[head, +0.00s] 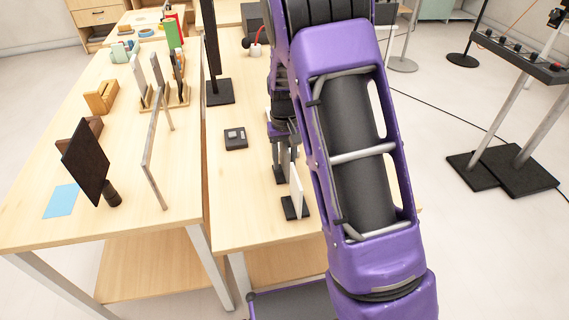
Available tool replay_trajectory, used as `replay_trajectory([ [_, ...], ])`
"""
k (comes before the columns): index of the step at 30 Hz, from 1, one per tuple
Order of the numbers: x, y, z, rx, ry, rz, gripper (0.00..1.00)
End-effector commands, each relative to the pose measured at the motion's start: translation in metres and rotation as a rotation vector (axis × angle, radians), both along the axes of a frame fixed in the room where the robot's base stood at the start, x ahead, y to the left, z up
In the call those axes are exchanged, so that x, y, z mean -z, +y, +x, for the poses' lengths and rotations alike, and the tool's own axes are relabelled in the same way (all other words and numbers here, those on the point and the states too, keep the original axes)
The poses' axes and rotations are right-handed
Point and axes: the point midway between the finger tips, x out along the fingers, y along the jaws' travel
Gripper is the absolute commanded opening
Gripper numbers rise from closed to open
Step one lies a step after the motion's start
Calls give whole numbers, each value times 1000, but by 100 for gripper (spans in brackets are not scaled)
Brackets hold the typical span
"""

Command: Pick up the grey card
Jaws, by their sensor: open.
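A thin pale grey-white card (296,190) stands upright on a black base (291,209) near the front of the right-hand table. It is seen nearly edge-on. My gripper (284,165) is open and points down just behind this card, above or beside a second small dark base (279,175). Whether a card stands between the fingers, or whether they touch anything, I cannot tell. My purple arm hides much of the table to the right. Which card is the grey one is not certain.
A small dark box (235,138) lies left of my gripper. A tall black stand (218,92) rises behind it. The left table holds a dark panel (86,163), a thin frame (156,150) and upright cards in a wooden rack (176,97). The right table's front left is clear.

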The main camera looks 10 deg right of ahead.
Motion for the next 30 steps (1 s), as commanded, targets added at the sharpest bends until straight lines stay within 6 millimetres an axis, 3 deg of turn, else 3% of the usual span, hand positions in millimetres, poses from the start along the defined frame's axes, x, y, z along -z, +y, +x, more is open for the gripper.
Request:
replay_trajectory([
  [14, 4, 0, 0, 0, 0, 0, 45],
  [17, 4, 0, 0, 0, 0, 0, 32],
  [22, 4, 0, 0, 0, 0, 0, 2],
  [30, 4, 0, 0, 0, 0, 0, 0],
])
